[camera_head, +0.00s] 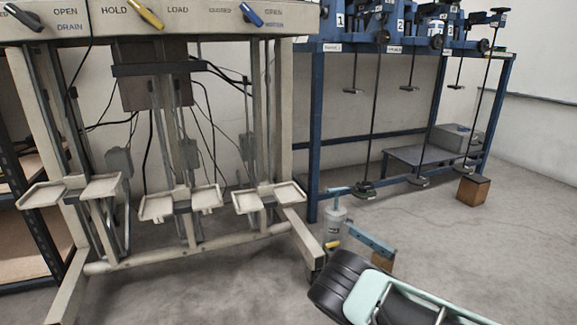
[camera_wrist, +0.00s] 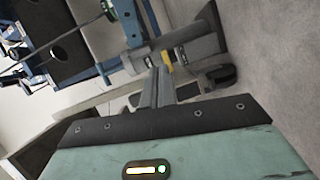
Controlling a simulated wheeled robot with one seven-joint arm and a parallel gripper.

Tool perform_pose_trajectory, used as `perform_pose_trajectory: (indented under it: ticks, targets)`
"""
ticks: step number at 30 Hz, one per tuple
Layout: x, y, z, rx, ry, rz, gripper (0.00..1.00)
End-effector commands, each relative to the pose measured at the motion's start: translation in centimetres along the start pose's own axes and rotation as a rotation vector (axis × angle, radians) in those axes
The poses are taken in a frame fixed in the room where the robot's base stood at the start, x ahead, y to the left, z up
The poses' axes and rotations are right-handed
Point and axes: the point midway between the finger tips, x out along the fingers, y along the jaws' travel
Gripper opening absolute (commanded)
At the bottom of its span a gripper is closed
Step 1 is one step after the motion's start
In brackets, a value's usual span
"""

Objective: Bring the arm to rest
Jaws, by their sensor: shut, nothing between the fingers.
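My gripper (camera_wrist: 157,78) shows in the wrist view, its two grey fingers together with nothing between them. They stick out from the dark plate of its mint-green body. I cannot make out the fingers in the head view. A black and mint-green part at the lower right there looks like my arm, low over the floor. A pale lever frame (camera_head: 282,110) stands at the left of the head view. Along its top are a black lever (camera_head: 24,17), a yellow lever (camera_head: 146,14) and a blue lever (camera_head: 251,14).
Pale trays (camera_head: 101,187) stick out low on the lever frame. A blue bench (camera_head: 315,135) with hanging rods stands at the back right. A wooden block (camera_head: 473,189) and a grey bottle-like thing (camera_head: 337,226) stand on the floor. Floor at the right is clear.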

Motion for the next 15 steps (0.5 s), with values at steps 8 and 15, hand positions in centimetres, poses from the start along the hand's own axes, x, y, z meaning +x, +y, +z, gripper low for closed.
perform_pose_trajectory:
  ticks: [8,15]
  targets:
    - [-1.7,7.0,-4.7,0.423,-0.240,-0.297,0.00]
    - [-7.4,13.4,-11.6,0.730,-0.360,-0.596,0.00]
